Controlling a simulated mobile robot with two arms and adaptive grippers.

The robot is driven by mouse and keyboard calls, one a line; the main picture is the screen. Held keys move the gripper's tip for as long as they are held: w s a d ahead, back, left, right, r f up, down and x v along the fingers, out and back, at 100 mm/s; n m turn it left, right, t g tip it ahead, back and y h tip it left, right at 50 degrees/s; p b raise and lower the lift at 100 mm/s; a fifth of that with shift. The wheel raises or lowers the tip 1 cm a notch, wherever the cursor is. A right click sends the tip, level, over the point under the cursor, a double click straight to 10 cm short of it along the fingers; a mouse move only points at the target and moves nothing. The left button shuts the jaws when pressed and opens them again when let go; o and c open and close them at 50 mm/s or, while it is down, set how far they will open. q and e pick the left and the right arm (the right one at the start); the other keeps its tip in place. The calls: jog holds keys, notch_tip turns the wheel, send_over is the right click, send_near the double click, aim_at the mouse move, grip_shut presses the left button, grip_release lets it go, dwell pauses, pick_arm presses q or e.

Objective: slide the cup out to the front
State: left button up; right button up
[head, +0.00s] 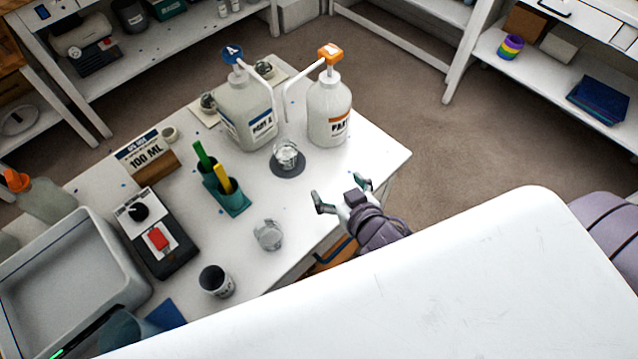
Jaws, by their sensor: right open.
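A clear cup (287,152) stands upright on a dark round pad (286,169) on the white table, below the pump spouts of two bottles. The Part A bottle (243,112) has a blue pump head, and the other bottle (328,112) has an orange one. A second clear cup (268,236) stands nearer the front of the table. My right gripper (339,190) is open and empty at the table's right edge, to the right of and nearer than the cup on the pad, apart from it. My left gripper is not in view.
A teal holder (228,199) with green and yellow sticks stands left of the cups. A dark cup (216,281), a device with a red switch (157,244), a 100 ML sign (142,155) and a grey tray (128,292) take up the left. Bare tabletop lies right of the pad.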

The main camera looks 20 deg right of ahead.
aim_at(292, 157)
jog(key=a+r+t+y, duration=0.1)
jog(key=w+a+r+n+t+y, duration=0.1)
jog(key=a, duration=0.1)
jog(key=shift+a, duration=0.1)
jog(key=shift+a+y, duration=0.3)
jog(key=shift+w+a, duration=0.1)
jog(key=shift+w, duration=0.35)
jog(key=p+x, duration=0.2)
jog(key=x, duration=1)
jog(key=shift+w+f, duration=0.25)
jog(key=shift+w, duration=0.1)
jog(key=shift+c, duration=0.2)
